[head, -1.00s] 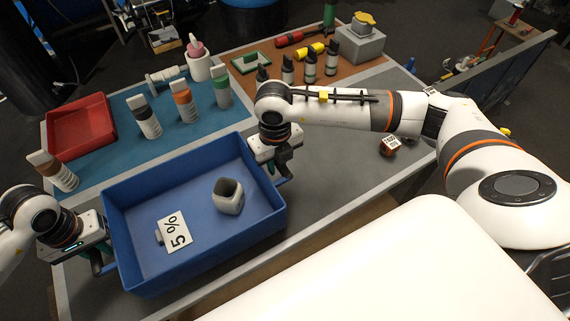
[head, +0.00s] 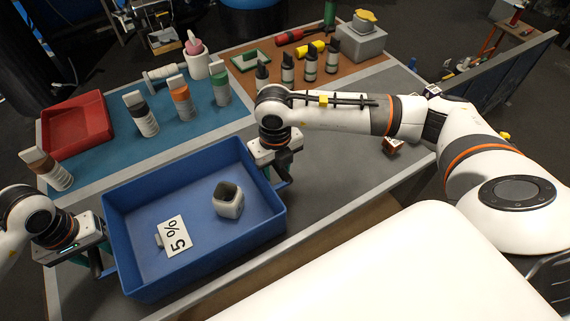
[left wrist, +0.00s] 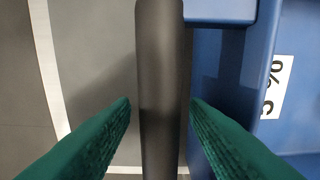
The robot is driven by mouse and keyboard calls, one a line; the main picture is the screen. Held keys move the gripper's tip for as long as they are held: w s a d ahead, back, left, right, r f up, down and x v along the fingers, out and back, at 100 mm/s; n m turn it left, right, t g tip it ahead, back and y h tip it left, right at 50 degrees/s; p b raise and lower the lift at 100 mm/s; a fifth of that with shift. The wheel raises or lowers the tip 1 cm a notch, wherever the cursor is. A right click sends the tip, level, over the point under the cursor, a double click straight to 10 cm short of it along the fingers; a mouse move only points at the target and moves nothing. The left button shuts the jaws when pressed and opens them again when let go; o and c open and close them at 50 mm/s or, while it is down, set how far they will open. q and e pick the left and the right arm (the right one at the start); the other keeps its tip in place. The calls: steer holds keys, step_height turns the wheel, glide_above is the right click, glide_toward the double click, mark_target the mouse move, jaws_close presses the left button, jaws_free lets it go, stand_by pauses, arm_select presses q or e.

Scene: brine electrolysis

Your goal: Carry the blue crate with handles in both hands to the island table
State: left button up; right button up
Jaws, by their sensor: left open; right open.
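The blue crate (head: 203,277) is at the near left of the bench in the head view. My left gripper (head: 103,262) is at the crate's left end. In the left wrist view its green fingertips (left wrist: 160,104) stand open on either side of the dark handle (left wrist: 160,70), with gaps visible. My right gripper (head: 279,178) is open at the handle on the crate's right end; its fingertips are partly hidden. I cannot tell whether the crate's bottom touches the bench.
The bench (head: 340,205) has a bare grey strip right of the crate. Behind stand a red tray (head: 77,142), several bottles (head: 181,102) and a white cup (head: 197,66). A small brown bottle (head: 392,146) stands below my right arm. The island table cannot be made out for certain.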

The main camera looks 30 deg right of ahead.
arm_select(q)
step_height(320, 180, up, 10)
steer(key=shift+r, duration=0.45)
arm_select(e)
steer(key=shift+r, duration=0.15)
step_height(320, 180, up, 12)
steer(key=shift+f, duration=0.1)
arm_select(q)
steer(key=shift+s, duration=0.1)
arm_select(e)
steer(key=shift+f, duration=0.1)
